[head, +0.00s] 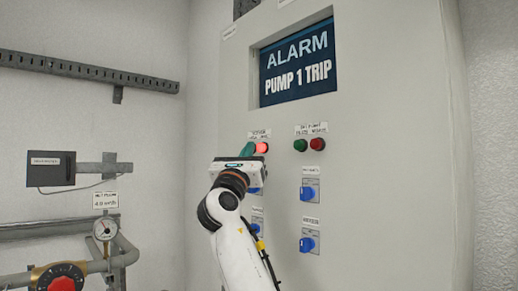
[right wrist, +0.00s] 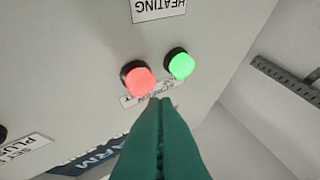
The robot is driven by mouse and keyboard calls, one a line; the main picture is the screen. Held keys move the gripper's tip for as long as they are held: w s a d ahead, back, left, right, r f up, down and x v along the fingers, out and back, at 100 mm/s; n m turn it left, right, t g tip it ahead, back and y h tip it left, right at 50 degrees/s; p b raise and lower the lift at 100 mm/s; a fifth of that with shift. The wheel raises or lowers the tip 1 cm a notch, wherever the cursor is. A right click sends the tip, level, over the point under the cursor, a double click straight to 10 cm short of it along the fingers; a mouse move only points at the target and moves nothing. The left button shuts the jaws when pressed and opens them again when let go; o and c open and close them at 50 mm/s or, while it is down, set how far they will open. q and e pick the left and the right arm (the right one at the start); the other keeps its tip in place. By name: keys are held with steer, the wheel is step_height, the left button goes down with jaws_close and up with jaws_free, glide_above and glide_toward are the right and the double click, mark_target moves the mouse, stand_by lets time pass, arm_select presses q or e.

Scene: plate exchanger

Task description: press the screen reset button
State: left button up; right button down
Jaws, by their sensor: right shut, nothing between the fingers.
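The grey cabinet's screen (head: 297,66) reads "ALARM PUMP 1 TRIP". Below it, a lit red button (head: 262,147) shows beside my right gripper (head: 248,150), whose teal fingers are shut and empty. In the right wrist view the picture is upside down: the lit red button (right wrist: 138,79) and a lit green button (right wrist: 180,65) sit side by side. A small label (right wrist: 135,99), partly covered by the fingertips (right wrist: 160,101), lies near them; its text is hard to read. I cannot tell whether the fingertips touch the panel. In the head view the gripper hides the green button. My left gripper is not in view.
A second button pair, green (head: 300,145) and dark red (head: 317,144), is to the right. At left are a gauge (head: 105,229), pipes and a red-handled valve (head: 61,283).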

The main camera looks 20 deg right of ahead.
steer(key=shift+w+d, duration=0.1)
steer(key=shift+d, duration=0.35)
steer(key=shift+w+d+p, duration=0.15)
steer(key=shift+d+p, duration=0.25)
steer(key=shift+p, duration=0.05)
stand_by(0.8)
steer(key=shift+a, duration=0.1)
steer(key=shift+s+a, duration=0.25)
steer(key=shift+a, duration=0.4)
steer(key=a, duration=0.1)
steer(key=s+a, duration=0.1)
steer(key=a, duration=0.2)
steer(key=shift+s+a, duration=0.35)
steer(key=shift+a, duration=0.05)
steer(key=shift+d, duration=0.1)
stand_by(0.3)
